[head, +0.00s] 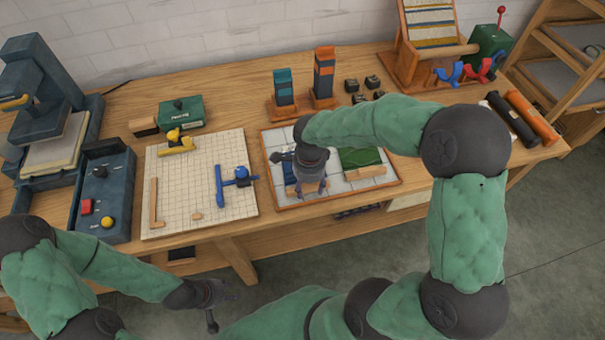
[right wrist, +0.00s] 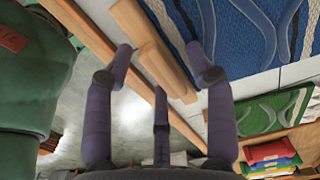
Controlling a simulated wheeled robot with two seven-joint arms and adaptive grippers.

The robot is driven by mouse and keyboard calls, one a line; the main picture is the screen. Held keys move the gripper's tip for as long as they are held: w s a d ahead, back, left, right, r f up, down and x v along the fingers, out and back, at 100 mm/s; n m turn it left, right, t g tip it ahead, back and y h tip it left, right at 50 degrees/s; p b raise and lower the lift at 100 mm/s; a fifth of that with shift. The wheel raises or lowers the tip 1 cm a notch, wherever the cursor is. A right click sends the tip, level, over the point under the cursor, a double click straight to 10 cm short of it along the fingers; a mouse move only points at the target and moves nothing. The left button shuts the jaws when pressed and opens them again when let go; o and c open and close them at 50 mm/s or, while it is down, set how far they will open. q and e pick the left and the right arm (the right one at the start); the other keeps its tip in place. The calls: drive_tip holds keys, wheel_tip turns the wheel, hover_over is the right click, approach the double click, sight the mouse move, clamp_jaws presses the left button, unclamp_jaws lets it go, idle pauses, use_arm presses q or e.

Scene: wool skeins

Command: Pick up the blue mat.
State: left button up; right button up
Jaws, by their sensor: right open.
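A pale wooden bar (right wrist: 165,70) lies beside the mat, in line with the gap between the fingers. Whether any finger touches the bar or mat I cannot tell. My left gripper (head: 222,298) is low in front of the table, its fingers apart and empty.
The mat lies on a tiled, wood-rimmed tray (head: 289,206). A green mat (head: 360,157) lies to its right, with a wooden block (head: 365,172) in front. A gridded board (head: 205,165) with blue and yellow tools is on the left. Two tall holders (head: 323,75) stand behind.

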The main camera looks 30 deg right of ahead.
clamp_jaws()
drive_tip(key=shift+r, duration=0.1)
